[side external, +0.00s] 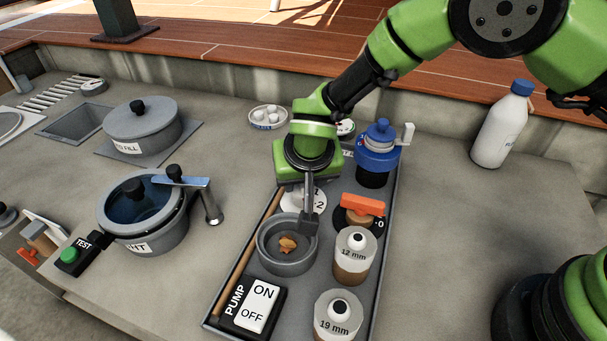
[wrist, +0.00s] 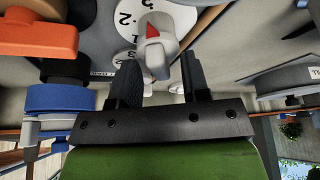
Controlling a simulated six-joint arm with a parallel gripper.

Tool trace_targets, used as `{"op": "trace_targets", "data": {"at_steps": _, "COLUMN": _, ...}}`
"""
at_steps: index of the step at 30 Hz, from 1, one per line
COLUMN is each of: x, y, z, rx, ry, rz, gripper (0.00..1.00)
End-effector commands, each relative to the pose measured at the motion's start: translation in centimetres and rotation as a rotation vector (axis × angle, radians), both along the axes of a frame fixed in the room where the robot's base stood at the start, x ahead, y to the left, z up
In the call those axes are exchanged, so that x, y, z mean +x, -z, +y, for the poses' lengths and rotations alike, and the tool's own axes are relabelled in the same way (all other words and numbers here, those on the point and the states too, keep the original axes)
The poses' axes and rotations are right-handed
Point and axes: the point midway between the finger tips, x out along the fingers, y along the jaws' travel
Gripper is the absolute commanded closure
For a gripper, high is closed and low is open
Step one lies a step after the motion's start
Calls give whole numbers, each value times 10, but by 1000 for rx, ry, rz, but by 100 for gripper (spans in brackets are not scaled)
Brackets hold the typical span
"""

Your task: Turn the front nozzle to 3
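The nozzle (wrist: 158,52) is a pale grey knob with a red pointer, standing on a white numbered dial (wrist: 124,30) in the wrist view. A 2 is legible on the dial; the pointer faces the top of that view, and I cannot tell its exact number. My gripper (wrist: 158,82) is open, one dark finger on each side of the nozzle, with small gaps visible. In the side view, my gripper (side external: 306,222) is low over the tray, and the dial (side external: 318,201) shows partly behind it. The nozzle itself is hidden there.
The tray (side external: 384,232) also holds an orange handle (side external: 362,205), a grey ring cup (side external: 262,250) with a leaf, weights marked 12 mm (side external: 354,262) and 19 mm (side external: 338,318), a blue-topped pot (side external: 377,150) and a pump switch (side external: 252,310). Lidded pots stand left.

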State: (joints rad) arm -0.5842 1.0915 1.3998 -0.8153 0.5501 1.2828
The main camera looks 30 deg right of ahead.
Motion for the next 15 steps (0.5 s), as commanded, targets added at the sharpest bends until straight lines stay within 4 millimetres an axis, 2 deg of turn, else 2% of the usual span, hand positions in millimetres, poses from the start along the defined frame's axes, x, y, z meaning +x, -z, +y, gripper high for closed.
{"op": "trace_targets", "data": {"at_steps": 7, "x": -3, "y": -11, "z": 2, "rx": 2, "ry": 0, "rz": -3, "gripper": 57}}
{"op": "trace_targets", "data": {"at_steps": 15, "x": -22, "y": -59, "z": 7, "rx": 4, "ry": 0, "rz": -4, "gripper": 57}}
